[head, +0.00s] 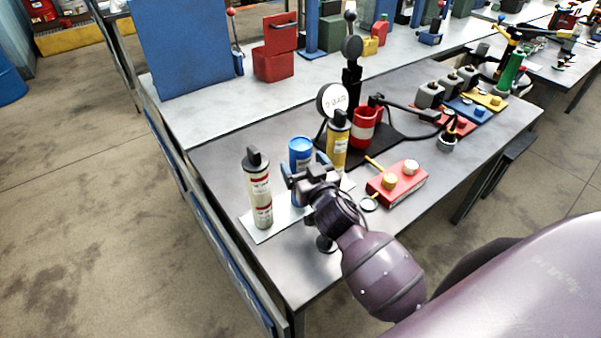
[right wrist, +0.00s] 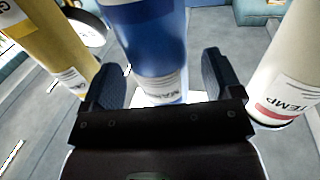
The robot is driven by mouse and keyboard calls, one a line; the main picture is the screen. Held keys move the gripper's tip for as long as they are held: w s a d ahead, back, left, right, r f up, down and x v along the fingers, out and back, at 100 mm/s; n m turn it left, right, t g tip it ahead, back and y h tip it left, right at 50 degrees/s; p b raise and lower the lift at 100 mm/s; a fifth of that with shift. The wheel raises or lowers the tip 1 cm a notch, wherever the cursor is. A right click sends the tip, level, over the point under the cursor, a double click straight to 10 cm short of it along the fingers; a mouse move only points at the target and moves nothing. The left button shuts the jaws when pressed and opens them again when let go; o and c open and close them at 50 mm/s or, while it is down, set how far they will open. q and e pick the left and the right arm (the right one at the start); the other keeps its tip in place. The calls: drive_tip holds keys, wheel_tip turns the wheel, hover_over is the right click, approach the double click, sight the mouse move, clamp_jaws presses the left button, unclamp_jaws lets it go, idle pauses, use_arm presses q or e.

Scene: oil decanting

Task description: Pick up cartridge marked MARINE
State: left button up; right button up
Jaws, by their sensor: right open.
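The blue cartridge (head: 299,152) stands upright on a pale plate (head: 262,232) on the grey bench. In the right wrist view the blue cartridge (right wrist: 150,45) carries a white label, partly legible as starting "MA". My right gripper (head: 305,169) is open, and in its wrist view the two fingers (right wrist: 162,82) stand on either side of the blue cartridge, with no clear contact. The gripper hides part of the cartridge in the head view. My left gripper is not in view.
A white cartridge (head: 258,187), marked TEMP in the wrist view (right wrist: 290,80), stands left of the blue one. A yellow cartridge (head: 338,145) stands right. A red block (head: 404,181) with knobs and a red container (head: 364,130) are farther right.

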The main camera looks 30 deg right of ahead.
drive_tip(key=shift+w+d, duration=0.1)
drive_tip(key=shift+w, duration=0.9)
drive_tip(key=c, duration=1.3)
drive_tip(key=shift+r, duration=0.15)
